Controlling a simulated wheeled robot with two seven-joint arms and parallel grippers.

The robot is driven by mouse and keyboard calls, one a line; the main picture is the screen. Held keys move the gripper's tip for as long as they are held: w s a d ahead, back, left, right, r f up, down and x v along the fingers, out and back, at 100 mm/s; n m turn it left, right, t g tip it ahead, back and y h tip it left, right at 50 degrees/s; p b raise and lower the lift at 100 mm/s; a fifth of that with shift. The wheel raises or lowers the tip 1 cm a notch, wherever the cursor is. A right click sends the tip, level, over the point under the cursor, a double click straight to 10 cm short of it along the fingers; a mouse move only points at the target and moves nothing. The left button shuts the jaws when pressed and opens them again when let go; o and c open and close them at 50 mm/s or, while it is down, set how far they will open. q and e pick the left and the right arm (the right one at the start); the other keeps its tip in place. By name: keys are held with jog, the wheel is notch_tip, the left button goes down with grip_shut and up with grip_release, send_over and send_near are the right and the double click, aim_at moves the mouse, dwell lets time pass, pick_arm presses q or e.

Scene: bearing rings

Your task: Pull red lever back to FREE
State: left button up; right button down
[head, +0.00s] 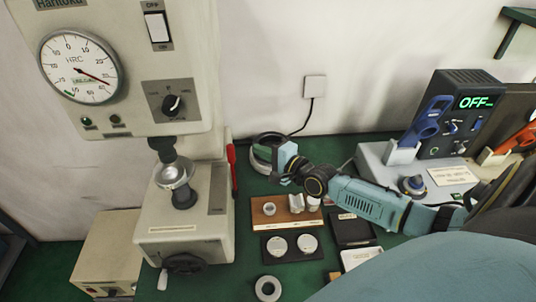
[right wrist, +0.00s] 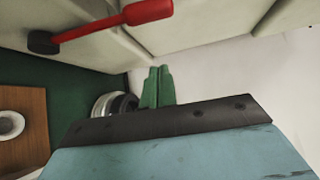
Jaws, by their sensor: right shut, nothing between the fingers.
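The red lever (head: 232,168) is on the right side of the cream hardness tester (head: 185,225), standing close to upright in the head view. In the right wrist view the red lever (right wrist: 105,22) runs from a black pivot to a thicker red grip, at the top of the picture. My right gripper (head: 263,153) is to the right of the lever, apart from it. Its green fingertips (right wrist: 157,72) are together with nothing between them. No FREE marking is readable. My left gripper is out of view.
A round dark and pale object (right wrist: 112,104) lies beside my fingers. A wooden board (head: 262,219) with small parts and a black tray (head: 272,254) lie on the green table. A control box reading OFF (head: 455,110) stands at right. The wall is close behind.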

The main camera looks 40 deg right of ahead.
aim_at(233, 173)
jog(key=shift+w+a+p, duration=0.65)
jog(key=shift+w+a, duration=0.15)
jog(key=shift+a, duration=0.35)
jog(key=shift+w+a+p, duration=0.6)
jog(key=shift+w+a, duration=0.2)
jog(key=shift+a, duration=0.35)
jog(key=shift+a, duration=0.1)
